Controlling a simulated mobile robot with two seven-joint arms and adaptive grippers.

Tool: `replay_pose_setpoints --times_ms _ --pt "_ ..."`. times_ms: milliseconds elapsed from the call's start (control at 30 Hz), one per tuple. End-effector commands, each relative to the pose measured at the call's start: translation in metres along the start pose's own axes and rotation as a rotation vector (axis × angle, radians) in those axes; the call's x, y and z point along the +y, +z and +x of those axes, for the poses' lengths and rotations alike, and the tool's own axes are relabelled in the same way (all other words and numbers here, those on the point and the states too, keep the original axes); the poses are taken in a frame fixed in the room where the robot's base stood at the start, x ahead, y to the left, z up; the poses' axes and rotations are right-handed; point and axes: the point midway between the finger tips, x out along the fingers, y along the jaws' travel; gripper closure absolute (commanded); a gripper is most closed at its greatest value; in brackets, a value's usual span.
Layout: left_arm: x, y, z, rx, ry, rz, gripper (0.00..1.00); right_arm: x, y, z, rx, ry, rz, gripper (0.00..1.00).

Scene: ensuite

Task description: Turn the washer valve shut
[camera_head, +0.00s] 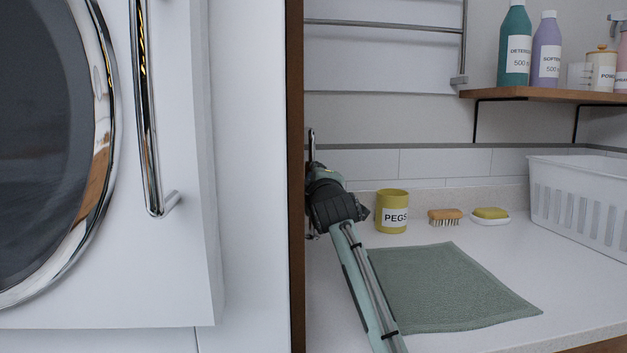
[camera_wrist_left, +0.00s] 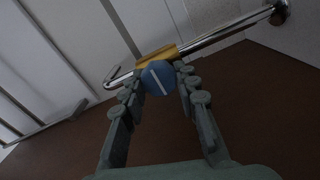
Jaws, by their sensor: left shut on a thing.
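The washer valve shows in the left wrist view as a round blue knob (camera_wrist_left: 157,78) with a white line, on a brass body (camera_wrist_left: 158,55) set in a chrome pipe (camera_wrist_left: 225,35). The white line is tilted and runs roughly across the pipe. My left gripper (camera_wrist_left: 160,90) has one finger on each side of the knob and is shut on it. In the head view my left gripper (camera_head: 322,178) is by the brown panel's edge and hides the knob; a bit of chrome pipe (camera_head: 311,142) shows above it. My right gripper is in neither view.
The washer (camera_head: 150,260) with its round door is at left, beside a brown panel (camera_head: 295,180). On the counter are a green cloth (camera_head: 450,290), yellow peg pot (camera_head: 392,197), brush (camera_head: 445,215), soap dish (camera_head: 490,220) and white basket (camera_head: 575,205). A shelf (camera_head: 540,92) holds bottles.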

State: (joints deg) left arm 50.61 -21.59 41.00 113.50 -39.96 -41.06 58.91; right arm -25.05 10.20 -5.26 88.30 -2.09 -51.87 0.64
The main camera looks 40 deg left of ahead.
Motion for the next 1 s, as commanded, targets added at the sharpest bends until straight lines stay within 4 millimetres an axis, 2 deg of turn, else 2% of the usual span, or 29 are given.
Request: replay_pose_setpoints --times_ms 533,567,700,733,1000 --pt "-0.0011 0.0004 0.0 -0.001 -0.002 0.028 0.99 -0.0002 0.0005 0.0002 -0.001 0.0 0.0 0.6" --pt "-0.0011 0.0005 0.0 -0.001 -0.002 0.028 0.69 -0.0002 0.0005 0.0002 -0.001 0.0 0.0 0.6" --pt "-0.0009 0.0004 0.0 -0.001 -0.002 0.027 0.52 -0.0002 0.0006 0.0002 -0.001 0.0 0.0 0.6" --pt "-0.0008 0.0004 0.0 -0.001 -0.002 0.027 0.48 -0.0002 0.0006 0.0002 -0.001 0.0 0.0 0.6" --pt "-0.0002 0.0003 -0.0004 0.0 -0.001 0.025 0.48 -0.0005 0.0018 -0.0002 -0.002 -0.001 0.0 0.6"
